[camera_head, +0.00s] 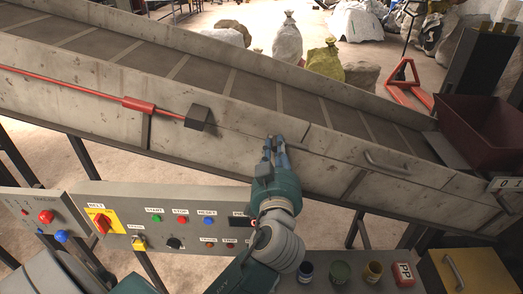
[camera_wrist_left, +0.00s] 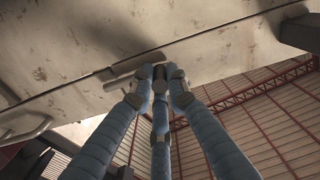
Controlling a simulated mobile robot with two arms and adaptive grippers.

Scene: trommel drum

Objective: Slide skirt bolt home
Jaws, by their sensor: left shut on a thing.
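The pale, worn side skirt of the conveyor (camera_head: 230,150) crosses the head view on a slant. My left gripper (camera_head: 275,142) has blue fingers and is against this skirt, beside a seam. In the left wrist view its fingers (camera_wrist_left: 160,74) close together on a small grey piece, which I take to be the skirt bolt's knob. A short grey bar (camera_wrist_left: 122,80) lies on the skirt just left of the fingertips. The fingers hide most of the bolt, so how far it is slid cannot be told. My right gripper is not in view.
A dark block (camera_head: 197,117) with a red rod (camera_head: 80,90) is on the skirt to the left. A handle (camera_head: 385,165) is to the right. A control panel (camera_head: 170,215) stands below, with paint pots (camera_head: 340,271) at lower right. A dark red bin (camera_head: 482,130) is at the right.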

